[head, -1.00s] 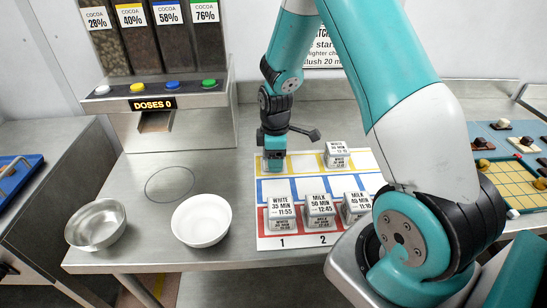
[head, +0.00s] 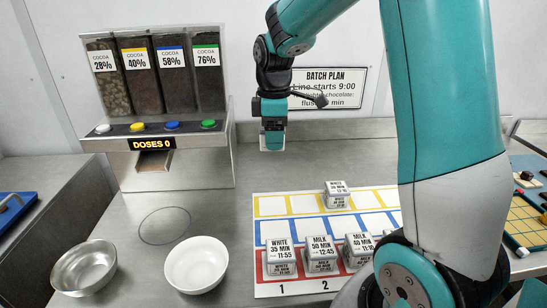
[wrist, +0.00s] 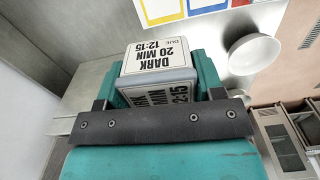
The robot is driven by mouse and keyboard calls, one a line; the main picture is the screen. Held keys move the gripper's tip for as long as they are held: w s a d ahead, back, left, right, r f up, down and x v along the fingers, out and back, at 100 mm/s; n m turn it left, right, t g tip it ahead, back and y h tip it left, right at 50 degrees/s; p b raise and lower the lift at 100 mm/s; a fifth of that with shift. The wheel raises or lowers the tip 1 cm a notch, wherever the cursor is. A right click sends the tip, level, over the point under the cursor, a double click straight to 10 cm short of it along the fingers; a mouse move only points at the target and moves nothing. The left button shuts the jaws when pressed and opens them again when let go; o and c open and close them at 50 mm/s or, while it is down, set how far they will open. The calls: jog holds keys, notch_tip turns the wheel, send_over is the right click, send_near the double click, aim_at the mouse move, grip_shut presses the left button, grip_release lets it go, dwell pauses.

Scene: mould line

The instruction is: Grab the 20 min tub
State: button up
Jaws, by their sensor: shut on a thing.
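My gripper (head: 272,137) is raised above the back of the bench in the head view, clear of the board. In the wrist view its jaws are shut on a tub (wrist: 157,62) whose lid reads "DARK 20 MIN, due 12:15". The tub's front label is partly hidden by the gripper body. In the head view only a small pale part of the tub shows between the fingers.
The coloured board (head: 262,230) has white and milk tubs in its red row, and a white tub (head: 337,194) in its yellow row. A white bowl (head: 196,264), a metal bowl (head: 84,268) and the cocoa dispenser (head: 190,168) stand to the left.

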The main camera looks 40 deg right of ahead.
notch_tip(320, 180, up, 8)
jog(key=p, duration=0.6)
jog(key=shift+r+p, duration=0.25)
jog(key=shift+p, duration=0.1)
jog(key=shift+f, duration=0.1)
